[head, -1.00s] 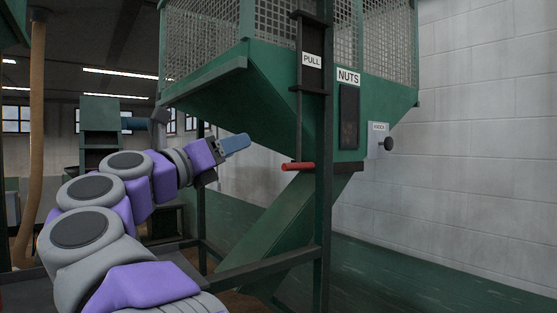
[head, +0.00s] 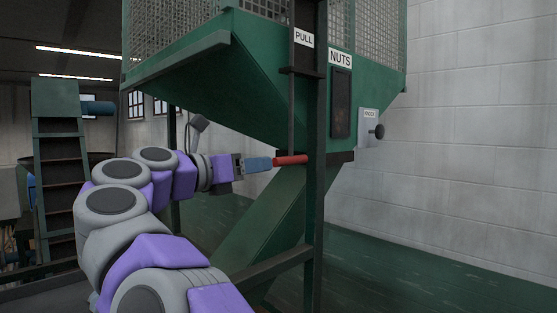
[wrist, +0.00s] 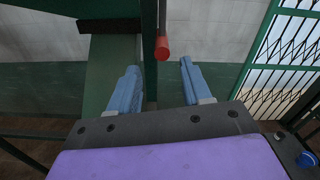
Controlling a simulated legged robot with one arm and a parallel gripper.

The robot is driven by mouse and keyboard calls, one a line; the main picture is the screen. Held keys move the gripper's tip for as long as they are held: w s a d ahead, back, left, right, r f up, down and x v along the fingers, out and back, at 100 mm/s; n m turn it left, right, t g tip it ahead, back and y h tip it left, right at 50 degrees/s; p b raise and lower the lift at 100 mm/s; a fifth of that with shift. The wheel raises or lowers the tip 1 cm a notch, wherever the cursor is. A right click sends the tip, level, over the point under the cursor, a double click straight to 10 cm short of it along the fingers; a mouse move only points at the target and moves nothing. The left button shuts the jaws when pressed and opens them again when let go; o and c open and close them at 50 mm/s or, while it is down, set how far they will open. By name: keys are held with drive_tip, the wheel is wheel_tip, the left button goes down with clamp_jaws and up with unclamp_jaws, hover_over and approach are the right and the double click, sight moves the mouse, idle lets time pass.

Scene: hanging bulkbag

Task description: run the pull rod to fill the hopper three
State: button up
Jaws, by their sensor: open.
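The pull rod's red handle (head: 290,160) sticks out to the left at the base of the green hopper (head: 250,80), below the PULL sign (head: 304,39). In the wrist view the red handle (wrist: 162,48) shows beyond the fingertips, between their lines. My gripper (head: 268,163) is at the handle's left in the head view, its blue fingers close to the handle's end. In the wrist view my gripper (wrist: 160,75) has its two blue fingers spread apart with nothing between them. The head view does not show clearly whether a finger touches the handle.
A dark upright post (head: 314,200) stands beside the handle, with a green chute (head: 262,215) below. A NUTS sign (head: 340,57) and a black knob (head: 377,132) are to the right. A folding lattice gate (wrist: 290,60) shows at right in the wrist view.

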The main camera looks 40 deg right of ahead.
sight(283, 162)
drive_tip(key=d, duration=0.6)
drive_tip(key=shift+d+p, duration=0.2)
drive_tip(key=shift+p, duration=0.15)
drive_tip(key=shift+w+d+r, duration=0.15)
drive_tip(key=shift+w+d, duration=0.15)
drive_tip(key=shift+d, duration=0.2)
drive_tip(key=shift+s, duration=0.1)
drive_tip(key=shift+d, duration=1.15)
drive_tip(key=c, duration=0.3)
drive_tip(key=shift+a, duration=0.4)
clamp_jaws()
